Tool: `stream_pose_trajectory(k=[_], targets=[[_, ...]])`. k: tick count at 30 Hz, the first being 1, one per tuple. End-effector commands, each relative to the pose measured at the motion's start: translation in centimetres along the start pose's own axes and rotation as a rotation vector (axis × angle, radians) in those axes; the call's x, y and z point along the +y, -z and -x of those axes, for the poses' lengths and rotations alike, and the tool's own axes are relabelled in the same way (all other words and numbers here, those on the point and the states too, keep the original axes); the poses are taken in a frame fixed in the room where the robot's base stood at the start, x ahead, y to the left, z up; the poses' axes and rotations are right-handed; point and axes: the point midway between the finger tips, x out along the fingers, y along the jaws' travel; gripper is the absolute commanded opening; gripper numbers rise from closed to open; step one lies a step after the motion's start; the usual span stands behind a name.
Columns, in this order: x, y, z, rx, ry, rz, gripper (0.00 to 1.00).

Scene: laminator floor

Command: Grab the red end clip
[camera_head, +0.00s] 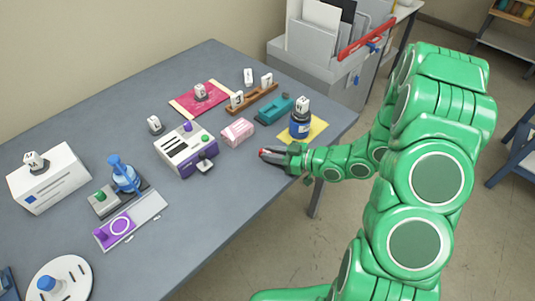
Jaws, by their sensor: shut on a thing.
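My gripper (277,158) is at the front right edge of the grey table (221,222), just in front of a yellow sheet. It is shut on a small red thing (265,152), which shows at the fingertips and looks like the red end clip. Most of that thing is hidden by the fingers, so its shape is not clear. I cannot tell whether it touches the table.
A dark blue jar (300,126) on the yellow sheet (319,130) and a teal stapler-like thing (274,109) stand close behind my gripper. A pink box (237,132) and a white-purple machine (185,148) are to its left. The table front is clear.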

Motion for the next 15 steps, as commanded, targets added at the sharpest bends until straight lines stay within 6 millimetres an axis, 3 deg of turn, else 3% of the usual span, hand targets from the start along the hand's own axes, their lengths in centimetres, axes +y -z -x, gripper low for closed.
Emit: stream_pose_trajectory(k=[15], targets=[[0.02,0.5,0.1,0.0,0.0,0.002,0.0]])
